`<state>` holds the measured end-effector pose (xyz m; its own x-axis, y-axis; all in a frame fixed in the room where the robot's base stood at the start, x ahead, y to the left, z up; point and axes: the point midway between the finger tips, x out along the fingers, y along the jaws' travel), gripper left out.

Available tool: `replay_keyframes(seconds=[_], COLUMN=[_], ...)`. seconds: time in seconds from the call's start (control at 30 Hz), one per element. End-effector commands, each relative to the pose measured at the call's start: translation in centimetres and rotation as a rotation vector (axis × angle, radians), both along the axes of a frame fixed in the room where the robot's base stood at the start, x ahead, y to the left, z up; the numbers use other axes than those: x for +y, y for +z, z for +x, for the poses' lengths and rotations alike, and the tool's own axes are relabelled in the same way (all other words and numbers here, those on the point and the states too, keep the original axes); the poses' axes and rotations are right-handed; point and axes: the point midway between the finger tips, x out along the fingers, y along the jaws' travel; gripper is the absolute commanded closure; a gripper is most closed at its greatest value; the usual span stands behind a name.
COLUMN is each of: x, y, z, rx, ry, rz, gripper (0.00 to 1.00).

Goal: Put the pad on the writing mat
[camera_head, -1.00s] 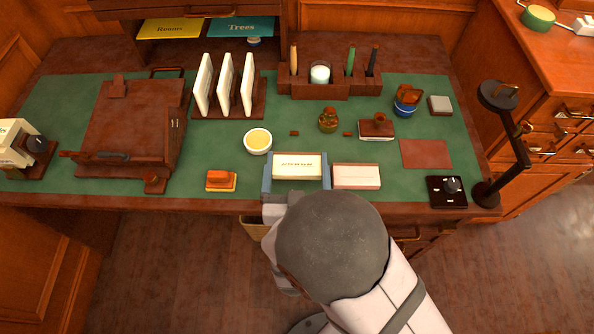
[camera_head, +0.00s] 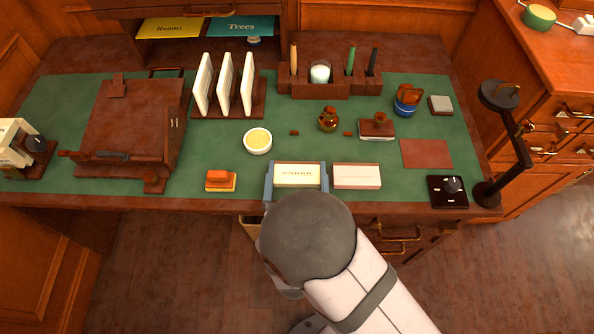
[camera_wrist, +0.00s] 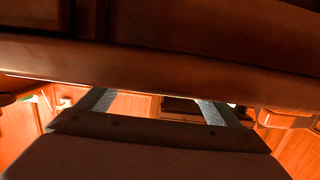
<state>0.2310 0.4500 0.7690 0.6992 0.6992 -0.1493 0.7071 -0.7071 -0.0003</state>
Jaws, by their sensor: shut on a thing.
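A cream pad (camera_head: 297,174) with dark lettering on a yellowish top is between the two blue fingers of my gripper (camera_head: 297,180) at the front edge of the desk. My gripper is shut on it. I cannot tell whether the pad touches the desk. A plain brown-red mat (camera_head: 427,154), which looks like the writing mat, lies flat and bare on the right of the green desktop, to the right of my gripper. In the wrist view, the fingers of my gripper (camera_wrist: 157,108) show beyond a dark slab; the pad is not clear there.
A similar pale block (camera_head: 357,176) sits just right of my gripper. A stamp (camera_head: 377,129), a black dial box (camera_head: 447,191) and a dark lamp stand (camera_head: 508,145) surround the mat. A yellow-filled bowl (camera_head: 257,140) and an orange-topped block (camera_head: 220,180) are to the left.

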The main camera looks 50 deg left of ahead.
Motion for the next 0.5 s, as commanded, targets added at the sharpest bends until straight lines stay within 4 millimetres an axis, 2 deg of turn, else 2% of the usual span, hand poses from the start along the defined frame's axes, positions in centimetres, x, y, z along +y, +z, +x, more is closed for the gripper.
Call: replay_keyframes(seconds=[0.03,0.07,0.37,0.5], x=[0.00,0.00,0.00,-0.59], y=[-0.06,-0.03,0.04,0.02], z=[0.00,0.00,0.00,-0.76], rx=[0.000,0.000,0.000,0.000], ry=[0.000,0.000,0.000,0.003], rz=[0.000,0.000,0.000,-0.002], gripper=[0.07,0.00,0.00,0.00])
